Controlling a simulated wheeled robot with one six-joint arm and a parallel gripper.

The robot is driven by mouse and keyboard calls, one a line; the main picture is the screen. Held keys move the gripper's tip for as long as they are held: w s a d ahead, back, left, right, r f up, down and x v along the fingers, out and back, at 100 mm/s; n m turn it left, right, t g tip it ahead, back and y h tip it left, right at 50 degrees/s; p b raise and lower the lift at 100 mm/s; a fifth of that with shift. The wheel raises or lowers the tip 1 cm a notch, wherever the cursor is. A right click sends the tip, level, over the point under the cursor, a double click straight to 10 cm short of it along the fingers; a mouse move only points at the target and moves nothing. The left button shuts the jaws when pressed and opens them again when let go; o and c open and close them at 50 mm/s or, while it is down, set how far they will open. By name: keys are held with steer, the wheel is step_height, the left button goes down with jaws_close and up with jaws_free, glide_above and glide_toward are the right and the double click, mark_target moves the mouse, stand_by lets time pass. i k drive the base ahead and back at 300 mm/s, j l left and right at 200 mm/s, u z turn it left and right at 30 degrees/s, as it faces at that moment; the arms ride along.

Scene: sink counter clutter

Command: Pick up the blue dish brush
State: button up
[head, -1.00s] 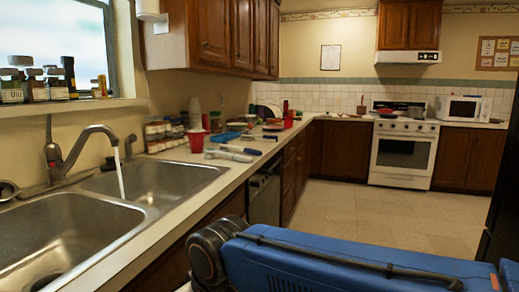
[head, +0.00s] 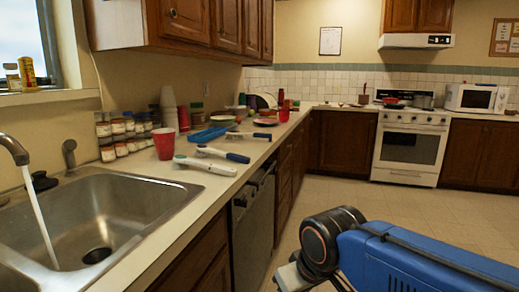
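Several long-handled tools lie on the counter right of the sink in the head view. One has a white head and a dark blue handle (head: 238,158). Another blue-handled brush (head: 262,136) lies a little farther back. I cannot tell for sure which of these two is the blue dish brush. A white tool with a green part (head: 205,165) lies nearest, close to the counter edge. My blue arm fills the lower right, apart from the counter.
A red cup (head: 164,143), stacked cups (head: 169,108), spice jars (head: 107,140) and a blue tray (head: 207,134) crowd the counter behind the tools. The sink (head: 120,205) with running water is at left. The floor (head: 375,220) is clear.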

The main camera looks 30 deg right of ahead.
mark_target(202, 150)
steer(key=l+z, duration=0.1)
steer(key=i+z, duration=0.1)
steer(key=z, duration=0.8)
steer(key=i+l+z, duration=0.25)
steer(key=i, duration=0.3)
steer(key=i+z, duration=0.3)
steer(key=i, duration=1.95)
steer(key=i+u, duration=0.15)
steer(key=u, duration=0.3)
steer(key=i+u, duration=0.15)
steer(key=u, duration=0.3)
steer(key=i+l+u, duration=0.15)
steer(key=u, duration=0.3)
